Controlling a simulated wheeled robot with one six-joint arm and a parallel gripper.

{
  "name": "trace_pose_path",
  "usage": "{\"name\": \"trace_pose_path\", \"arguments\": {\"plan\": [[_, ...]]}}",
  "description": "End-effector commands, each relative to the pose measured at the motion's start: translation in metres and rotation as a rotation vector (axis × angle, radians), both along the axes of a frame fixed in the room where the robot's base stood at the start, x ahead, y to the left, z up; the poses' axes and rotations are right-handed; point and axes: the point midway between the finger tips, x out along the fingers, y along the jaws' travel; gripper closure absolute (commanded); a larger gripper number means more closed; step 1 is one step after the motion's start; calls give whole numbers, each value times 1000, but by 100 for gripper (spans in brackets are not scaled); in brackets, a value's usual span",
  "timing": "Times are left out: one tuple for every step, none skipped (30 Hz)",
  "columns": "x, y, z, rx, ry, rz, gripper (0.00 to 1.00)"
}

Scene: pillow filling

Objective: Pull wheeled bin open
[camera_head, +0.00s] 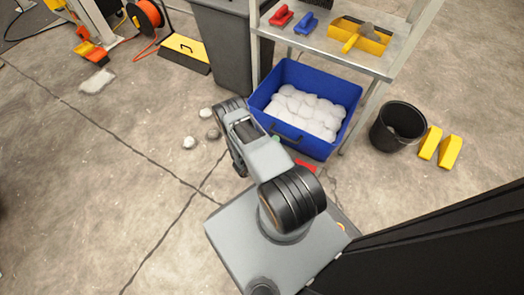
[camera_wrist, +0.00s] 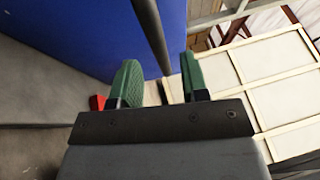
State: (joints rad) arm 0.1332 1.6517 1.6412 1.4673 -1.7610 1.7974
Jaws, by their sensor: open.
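The blue bin (camera_head: 318,147), filled with white stuffing (camera_head: 300,112), stands under the metal shelf. A dark bar handle (camera_head: 287,131) is on its front wall. In the wrist view the bin's blue wall (camera_wrist: 75,35) fills the upper left, and the dark handle bar (camera_wrist: 153,35) runs down between the green fingers. My gripper (camera_wrist: 160,82) is open, with one finger on each side of the bar and a gap visible beside it. In the head view my gripper is at the bin's front, mostly hidden by my arm. The bin's wheels are hidden.
A grey bin (camera_head: 222,45) stands left of the metal shelf (camera_head: 385,64). A black bucket (camera_head: 398,127) and yellow blocks (camera_head: 440,148) are at the right. Loose white clumps (camera_head: 190,142) lie left of my arm. The floor at the left is mostly clear.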

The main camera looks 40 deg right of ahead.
Motion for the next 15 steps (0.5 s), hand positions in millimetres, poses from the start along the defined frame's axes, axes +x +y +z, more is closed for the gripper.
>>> {"name": "trace_pose_path", "arguments": {"plan": [[1, 13, 0, 0, 1, 8, 59], [0, 19, -1, 0, 1, 8, 59], [1, 27, -3, 1, 0, 7, 59], [1, 33, -4, 1, 0, 6, 59], [1, 39, -5, 0, 1, 7, 59], [0, 46, -6, 0, 1, 7, 59], [1, 51, -7, 0, 0, 6, 59], [1, 57, -8, 0, 0, 6, 59], [0, 63, -10, 0, 1, 6, 59], [0, 67, -11, 0, 2, 4, 59], [0, 71, -12, 1, 1, 4, 59], [0, 76, -13, 1, 1, 3, 59], [0, 79, -13, 1, 1, 3, 59], [0, 82, -14, 1, 1, 3, 59], [0, 85, -14, 1, 0, 1, 59]]}}
